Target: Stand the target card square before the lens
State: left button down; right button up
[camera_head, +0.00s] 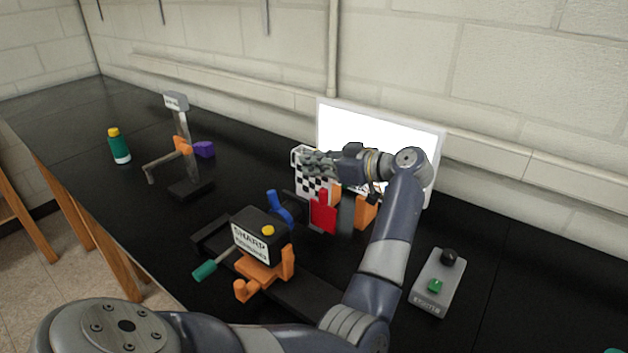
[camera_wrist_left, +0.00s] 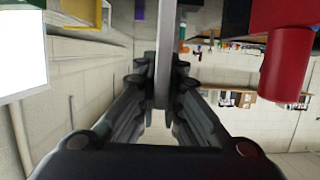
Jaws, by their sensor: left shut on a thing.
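The target card (camera_head: 307,188), a white plate with a black checker pattern, stands roughly upright in front of the bright white panel. My left gripper (camera_head: 312,160) is shut on its upper edge. In the left wrist view the fingers (camera_wrist_left: 165,85) pinch a thin grey plate, the card (camera_wrist_left: 166,50) seen edge-on. Whether the card's foot touches anything is hidden behind the red piece. A black box marked SHARP (camera_head: 252,247) with a yellow button sits on an orange mount nearer me. I cannot make out its lens. My right gripper is not in view.
A bright white panel (camera_head: 340,124) stands behind the card. A red piece (camera_head: 323,214) and an orange block (camera_head: 365,212) stand close to it. A grey control box (camera_head: 425,292) is at right. A green bottle (camera_head: 120,148) and a labelled stand (camera_head: 182,128) are at left.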

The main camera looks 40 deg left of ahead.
aim_at(297, 176)
pick_arm(q)
jog(key=shift+f+p, duration=0.3)
jog(key=shift+f, duration=1.65)
jog(key=c, duration=1.7)
grip_release()
jog(key=shift+f, duration=0.1)
